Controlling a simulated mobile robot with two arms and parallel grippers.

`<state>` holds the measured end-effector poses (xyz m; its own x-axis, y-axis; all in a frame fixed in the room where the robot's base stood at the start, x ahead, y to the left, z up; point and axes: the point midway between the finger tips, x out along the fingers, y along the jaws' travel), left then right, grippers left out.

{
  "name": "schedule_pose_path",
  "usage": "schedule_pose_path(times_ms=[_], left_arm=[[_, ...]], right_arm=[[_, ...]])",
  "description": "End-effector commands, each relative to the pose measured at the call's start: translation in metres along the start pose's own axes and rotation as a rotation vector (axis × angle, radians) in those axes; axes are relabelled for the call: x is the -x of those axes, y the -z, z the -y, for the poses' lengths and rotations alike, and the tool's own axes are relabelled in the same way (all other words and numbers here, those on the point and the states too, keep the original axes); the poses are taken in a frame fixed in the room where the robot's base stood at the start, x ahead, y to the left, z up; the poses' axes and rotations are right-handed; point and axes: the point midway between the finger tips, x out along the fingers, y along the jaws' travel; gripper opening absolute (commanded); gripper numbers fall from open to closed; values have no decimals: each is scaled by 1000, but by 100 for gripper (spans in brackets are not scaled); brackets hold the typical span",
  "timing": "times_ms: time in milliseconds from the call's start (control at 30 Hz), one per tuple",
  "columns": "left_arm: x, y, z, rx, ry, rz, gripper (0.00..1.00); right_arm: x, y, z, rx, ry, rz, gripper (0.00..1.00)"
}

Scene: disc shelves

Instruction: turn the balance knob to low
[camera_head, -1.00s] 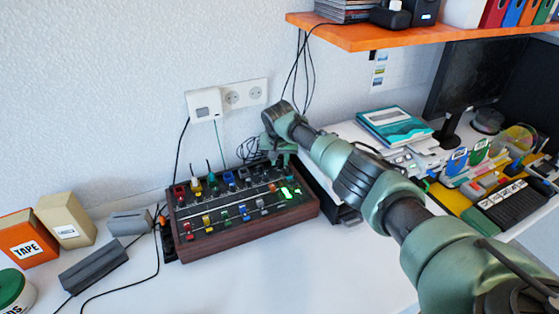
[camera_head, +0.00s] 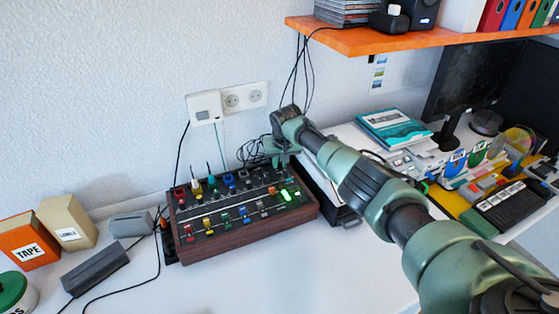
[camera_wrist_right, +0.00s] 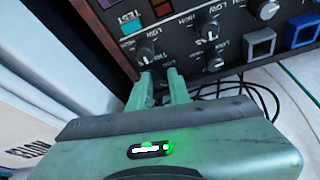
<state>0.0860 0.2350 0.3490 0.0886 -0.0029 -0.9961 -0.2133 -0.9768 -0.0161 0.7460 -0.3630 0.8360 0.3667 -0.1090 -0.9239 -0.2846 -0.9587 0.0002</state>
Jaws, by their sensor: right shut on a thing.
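A mixer-like control box (camera_head: 245,232) with a dark panel and wooden sides stands on the white desk. My right gripper (camera_head: 280,160) reaches down to the box's back right part. In the right wrist view the two green fingers of this gripper (camera_wrist_right: 162,80) are close together at a small dark knob (camera_wrist_right: 146,50) with a pale pointer. The sides of the knob are partly hidden by the fingertips. Small "LOW" lettering shows near the knobs, but I cannot read a balance label. My left gripper is not in view.
More knobs (camera_wrist_right: 209,28) and a blue square button (camera_wrist_right: 260,44) sit beside the gripped one. Black cables (camera_head: 255,150) lie behind the box. The desk in front is clear.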

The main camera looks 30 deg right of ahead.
Motion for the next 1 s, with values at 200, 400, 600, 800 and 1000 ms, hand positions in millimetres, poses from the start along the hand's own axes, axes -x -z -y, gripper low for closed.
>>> schedule_pose_path(times_ms=[200,400,600,800,1000], left_arm=[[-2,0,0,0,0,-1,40],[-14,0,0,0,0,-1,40],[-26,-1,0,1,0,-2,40],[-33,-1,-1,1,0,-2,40],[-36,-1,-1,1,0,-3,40]], right_arm=[[-2,-1,-2,170,75,1,0],[-4,-1,-4,318,136,1,0],[-4,0,-5,435,184,0,0],[-2,1,-6,508,212,0,0],[-2,1,-6,538,224,1,0]])
